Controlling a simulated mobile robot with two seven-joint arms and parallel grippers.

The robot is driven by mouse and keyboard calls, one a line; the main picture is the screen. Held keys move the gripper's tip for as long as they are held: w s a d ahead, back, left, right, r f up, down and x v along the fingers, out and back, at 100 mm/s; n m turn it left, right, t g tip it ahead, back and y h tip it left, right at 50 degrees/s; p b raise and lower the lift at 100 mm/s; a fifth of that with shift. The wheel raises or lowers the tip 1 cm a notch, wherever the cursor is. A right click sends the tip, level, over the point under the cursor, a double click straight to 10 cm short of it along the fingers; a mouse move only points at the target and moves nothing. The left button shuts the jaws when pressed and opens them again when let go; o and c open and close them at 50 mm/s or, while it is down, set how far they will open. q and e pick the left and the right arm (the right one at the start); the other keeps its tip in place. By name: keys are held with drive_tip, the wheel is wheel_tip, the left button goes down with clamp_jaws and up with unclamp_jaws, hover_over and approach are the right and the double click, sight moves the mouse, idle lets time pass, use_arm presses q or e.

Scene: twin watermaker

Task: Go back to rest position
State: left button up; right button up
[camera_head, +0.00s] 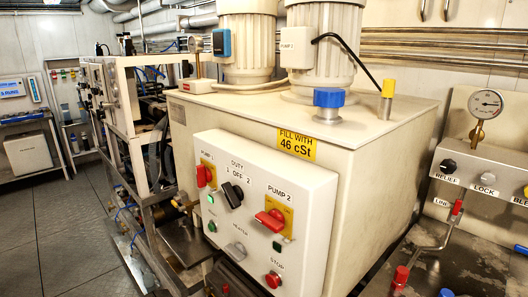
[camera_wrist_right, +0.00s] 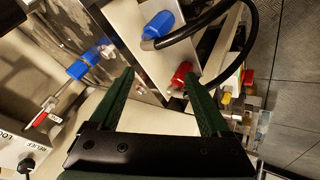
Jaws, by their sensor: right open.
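My right gripper (camera_wrist_right: 160,78) shows in the right wrist view with two dark green fingers spread apart. It is open, with nothing held between the fingers. A red fitting (camera_wrist_right: 182,73) shows beyond the fingers, close to the right fingertip in the picture; I cannot tell the distance. A blue fitting (camera_wrist_right: 160,25) with a black hose is further up. In the head view neither gripper is visible. My left gripper is in no view.
The head view shows a beige pump cabinet (camera_head: 370,147) with a white control panel (camera_head: 233,258) on its front. A gauge panel with a pressure gauge (camera_head: 486,104) stands at the right, above a metal tray. Grey floor (camera_head: 75,230) is clear at the left.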

drive_tip(key=s+a+f+g+y, duration=0.15)
drive_tip(key=s+a, duration=0.25)
drive_tip(key=s, duration=0.4)
drive_tip(key=s+a+f+g+y, duration=0.1)
drive_tip(key=s+a+g+y, duration=0.2)
drive_tip(key=s, duration=0.5)
drive_tip(key=w+a+f+t+y+p, duration=0.1)
drive_tip(key=w+a+f+t+p, duration=0.1)
drive_tip(key=w+a+f+t, duration=0.3)
wheel_tip(320, 180, down, 4)
drive_tip(key=shift+a+f+m+t+y, duration=0.1)
drive_tip(key=shift+a+m+t+y, duration=0.25)
drive_tip(key=shift+t, duration=0.5)
drive_tip(key=shift+d, duration=0.1)
